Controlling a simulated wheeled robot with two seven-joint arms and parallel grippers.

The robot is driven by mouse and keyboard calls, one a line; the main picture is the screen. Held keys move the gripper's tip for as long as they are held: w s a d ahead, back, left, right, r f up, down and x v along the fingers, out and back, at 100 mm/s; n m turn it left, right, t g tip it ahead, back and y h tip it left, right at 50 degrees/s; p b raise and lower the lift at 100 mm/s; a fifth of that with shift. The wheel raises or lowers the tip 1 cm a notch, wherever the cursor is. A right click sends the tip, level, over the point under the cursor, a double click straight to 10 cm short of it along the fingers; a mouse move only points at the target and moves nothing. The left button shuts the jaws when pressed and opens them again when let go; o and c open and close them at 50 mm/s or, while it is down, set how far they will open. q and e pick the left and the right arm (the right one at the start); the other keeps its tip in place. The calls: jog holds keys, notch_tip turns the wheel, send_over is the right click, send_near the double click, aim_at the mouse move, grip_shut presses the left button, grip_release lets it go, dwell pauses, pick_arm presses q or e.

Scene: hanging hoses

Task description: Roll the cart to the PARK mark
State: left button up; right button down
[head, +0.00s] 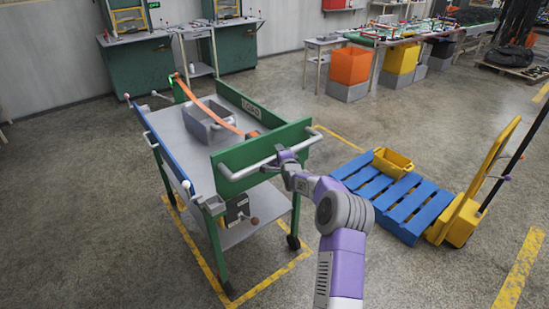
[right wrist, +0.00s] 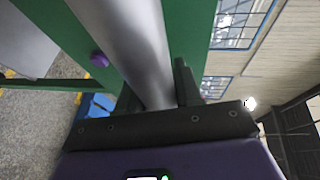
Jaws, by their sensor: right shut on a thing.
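The cart (head: 195,150) stands left of centre in the head view, with a grey top, green end panels and a blue side rail. A grey push handle (head: 240,163) runs along its near green panel. My right gripper (head: 285,158) is shut on the right part of this handle. In the right wrist view the handle (right wrist: 135,45) passes as a thick grey bar between the fingers of my right gripper (right wrist: 157,92). My left gripper is in neither view. I cannot make out a PARK mark in either view.
Yellow floor lines (head: 275,280) run around the cart. A grey bin (head: 208,120) and an orange strap lie on its top. A blue pallet (head: 405,200) with a yellow bin and a yellow pallet truck (head: 460,215) stand to the right. Green cabinets (head: 140,70) stand behind. Floor at left is clear.

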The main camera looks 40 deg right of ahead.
jog(key=shift+w+r, duration=0.1)
jog(key=shift+r, duration=0.05)
jog(key=shift+d, duration=0.1)
jog(key=c, duration=0.8)
grip_release()
jog(key=shift+c, duration=0.2)
jog(key=p+v, duration=0.1)
jog(key=v, duration=0.6)
jog(key=shift+s, duration=0.3)
